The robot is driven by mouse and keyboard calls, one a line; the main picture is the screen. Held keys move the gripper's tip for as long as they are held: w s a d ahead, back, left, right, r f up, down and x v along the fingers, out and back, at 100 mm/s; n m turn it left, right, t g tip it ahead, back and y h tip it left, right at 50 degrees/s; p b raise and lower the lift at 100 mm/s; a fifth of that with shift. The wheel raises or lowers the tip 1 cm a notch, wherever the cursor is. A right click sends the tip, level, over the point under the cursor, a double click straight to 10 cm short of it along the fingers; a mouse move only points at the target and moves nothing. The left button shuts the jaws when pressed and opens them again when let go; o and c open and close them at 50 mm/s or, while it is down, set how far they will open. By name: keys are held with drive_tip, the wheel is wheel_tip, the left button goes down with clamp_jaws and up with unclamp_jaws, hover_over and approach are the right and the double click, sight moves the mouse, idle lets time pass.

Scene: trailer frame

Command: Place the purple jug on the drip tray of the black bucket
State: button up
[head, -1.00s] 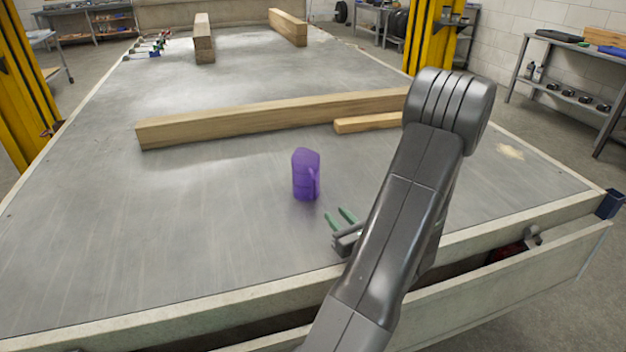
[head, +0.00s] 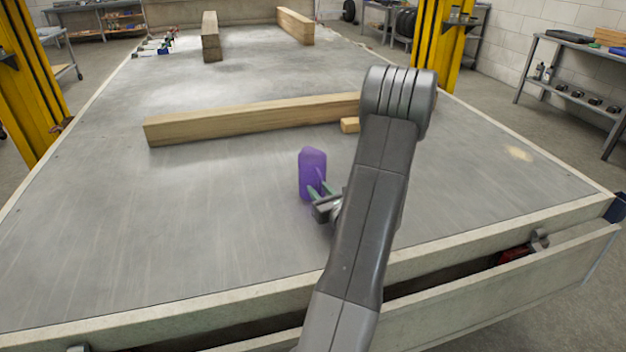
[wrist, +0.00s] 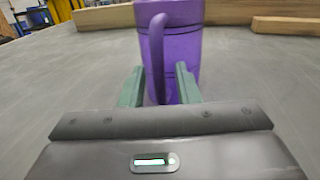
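The purple jug (head: 312,170) stands upright on the grey trailer bed (head: 150,230). In the wrist view the jug (wrist: 183,50) is straight ahead, with its handle (wrist: 157,60) facing my gripper. My gripper (head: 318,190) is low at the near side of the jug. In the wrist view the two green fingers of my gripper (wrist: 160,88) are apart, one to each side of the handle, with gaps beside it. The fingertips are at or very close to the jug's body; contact cannot be told. I see no black bucket or drip tray in these frames.
A long wooden beam (head: 250,118) lies across the bed behind the jug, with a shorter wooden piece (head: 349,125) beside it. Two more beams (head: 211,40) (head: 295,26) lie farther back. The bed left of the jug is clear.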

clamp_jaws()
